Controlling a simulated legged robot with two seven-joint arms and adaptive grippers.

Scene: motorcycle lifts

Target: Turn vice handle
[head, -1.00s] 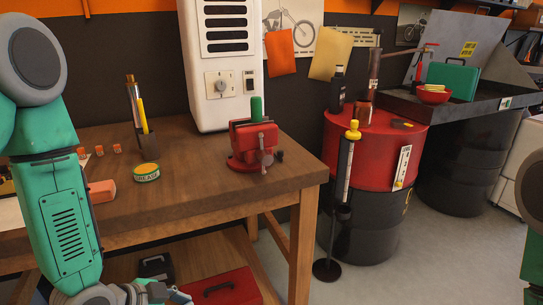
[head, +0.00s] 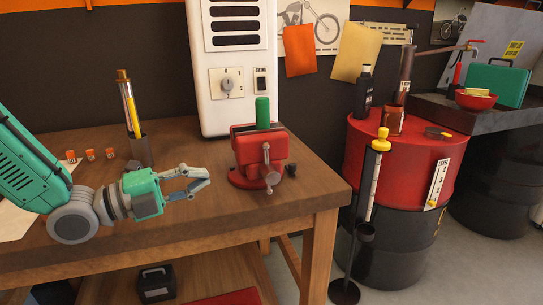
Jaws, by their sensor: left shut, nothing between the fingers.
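A red bench vice (head: 258,158) stands on the wooden workbench near its right end. Its thin metal handle (head: 267,166) hangs on the front face, roughly upright. A green cylinder (head: 262,112) stands up at the top of the vice. My left gripper (head: 207,182) is above the bench, to the left of the vice and apart from it, with its fingers pointing right towards it. The fingers are shut and hold nothing. My right gripper is out of view.
The wooden workbench (head: 300,190) carries a white machine (head: 238,70) behind the vice. A dark holder with a yellow tool (head: 138,147) and several small orange items stand at the left. A red drum (head: 400,165) and a stand (head: 366,210) are right of the bench.

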